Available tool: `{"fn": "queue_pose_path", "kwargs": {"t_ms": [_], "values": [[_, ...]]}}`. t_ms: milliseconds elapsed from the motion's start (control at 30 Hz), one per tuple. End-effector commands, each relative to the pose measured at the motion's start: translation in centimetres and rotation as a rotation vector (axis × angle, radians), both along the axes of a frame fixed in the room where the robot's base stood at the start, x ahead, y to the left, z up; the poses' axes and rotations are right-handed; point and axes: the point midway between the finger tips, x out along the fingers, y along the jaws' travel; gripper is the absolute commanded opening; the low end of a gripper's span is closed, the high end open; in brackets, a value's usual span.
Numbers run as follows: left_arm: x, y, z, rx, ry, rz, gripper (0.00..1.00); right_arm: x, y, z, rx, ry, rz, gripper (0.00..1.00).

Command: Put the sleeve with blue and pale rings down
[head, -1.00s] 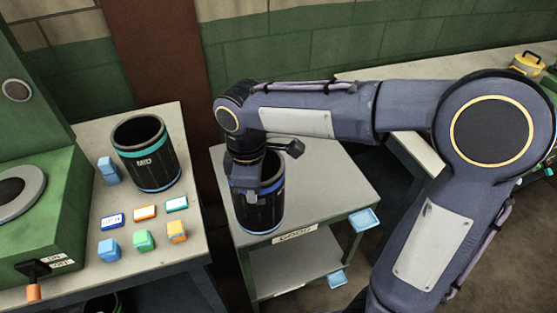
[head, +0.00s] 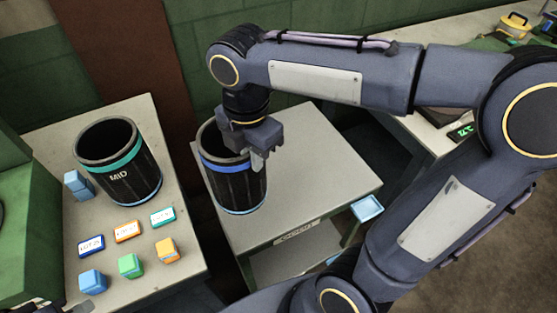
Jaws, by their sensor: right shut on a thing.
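The sleeve with blue and pale rings (head: 232,183) is a black ribbed cylinder with a blue band near the top and a pale blue ring at its base. It is upright at the left edge of the cart top (head: 310,160); I cannot tell whether its base touches. My right gripper (head: 258,160) comes down from above and is shut on the sleeve's right wall at the rim, hiding part of the rim and band.
A second black sleeve marked MID (head: 132,180), with a teal band, stands on the left table (head: 185,262). Small coloured blocks (head: 130,265) and labels (head: 127,232) lie before it. A blue tray (head: 367,208) hangs at the cart's right. The cart top is clear to the right.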

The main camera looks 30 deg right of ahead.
Motion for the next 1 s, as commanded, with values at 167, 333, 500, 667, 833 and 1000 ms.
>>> {"fn": "queue_pose_path", "kwargs": {"t_ms": [167,333,500,667,833,1000], "values": [[0.0,0.0,0.5,0.000,0.000,0.000,0.00,1.2,-3.3,-1.7,0.000,0.000,-0.005,0.00],[0.0,0.0,0.6,0.000,0.000,0.000,0.00,2.0,-5.2,-4.4,0.001,-0.001,-0.004,0.00],[0.0,0.0,0.7,0.000,0.000,0.000,0.00,2.5,-6.4,-5.9,0.001,-0.003,-0.001,0.00],[0.0,0.0,0.7,0.000,0.000,0.000,0.00,2.7,-6.9,-6.7,0.001,-0.003,-0.002,0.00],[0.0,0.0,0.6,0.000,0.000,0.000,0.00,2.9,-7.3,-8.8,0.000,0.000,0.000,0.00],[0.0,0.0,0.6,0.000,0.000,0.000,0.00,2.9,-7.3,-10.1,0.001,-0.003,-0.001,0.00]]}}
